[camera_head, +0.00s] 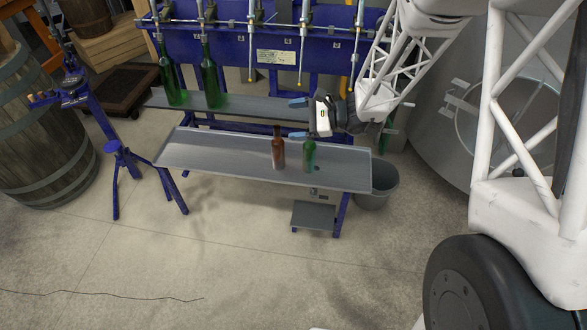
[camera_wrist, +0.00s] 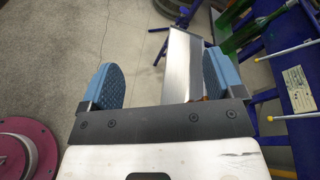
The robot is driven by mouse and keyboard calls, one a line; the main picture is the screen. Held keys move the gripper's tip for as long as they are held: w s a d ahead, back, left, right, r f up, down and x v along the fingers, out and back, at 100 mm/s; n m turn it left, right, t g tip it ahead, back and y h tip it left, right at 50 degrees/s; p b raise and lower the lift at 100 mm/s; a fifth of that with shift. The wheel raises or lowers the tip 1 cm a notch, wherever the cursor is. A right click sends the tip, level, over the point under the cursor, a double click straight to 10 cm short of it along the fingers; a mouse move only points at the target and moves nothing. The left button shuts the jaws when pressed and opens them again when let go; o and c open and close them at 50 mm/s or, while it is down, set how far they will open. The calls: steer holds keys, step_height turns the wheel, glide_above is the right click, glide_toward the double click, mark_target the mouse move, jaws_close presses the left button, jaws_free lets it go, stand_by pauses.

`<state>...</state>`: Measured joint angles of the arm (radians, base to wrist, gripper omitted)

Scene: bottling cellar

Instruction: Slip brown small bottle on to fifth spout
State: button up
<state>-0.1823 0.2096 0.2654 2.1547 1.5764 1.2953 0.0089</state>
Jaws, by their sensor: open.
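The brown small bottle (camera_head: 278,152) stands upright on the front metal shelf (camera_head: 220,152), just left of a small green bottle (camera_head: 309,155). My gripper (camera_head: 297,119) is open and empty, above and behind these two bottles, its blue fingers pointing left. In the wrist view my gripper (camera_wrist: 163,76) shows a wide gap between its fingers; a small orange-brown patch (camera_wrist: 205,98) by the right finger may be the brown bottle, mostly hidden. Spouts hang from the blue filler (camera_head: 325,45).
Large green bottles (camera_head: 211,80) (camera_head: 172,80) stand under the two leftmost spouts on the rear shelf (camera_head: 255,106). The front shelf's left part is bare. A grey bucket (camera_head: 377,188) stands at the right, a wooden barrel (camera_head: 45,145) at the left.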

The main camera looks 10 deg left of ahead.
steer(key=w+a+f+m+t+y, duration=0.1)
steer(key=w+a+f+m+t, duration=0.25)
steer(key=w+f, duration=0.4)
steer(key=w+a+f+m+t+y, duration=0.15)
steer(key=w+f+m+t, duration=0.3)
steer(key=f, duration=0.55)
step_height(320, 180, down, 11)
steer(key=w+m+t+h, duration=0.2)
steer(key=m+t+h, duration=0.1)
steer(key=m, duration=0.2)
steer(key=m+t+h, duration=0.3)
steer(key=m+t, duration=0.1)
glide_toward(281, 155)
steer(key=shift+d+r, duration=0.1)
steer(key=shift+r, duration=0.25)
steer(key=shift+w, duration=0.15)
steer(key=shift+f+x, duration=0.2)
steer(key=shift+x, duration=4.4)
steer(key=shift+w+a, duration=0.2)
steer(key=shift+a, duration=0.15)
steer(key=shift+w+a, duration=0.3)
steer(key=shift+w, duration=0.1)
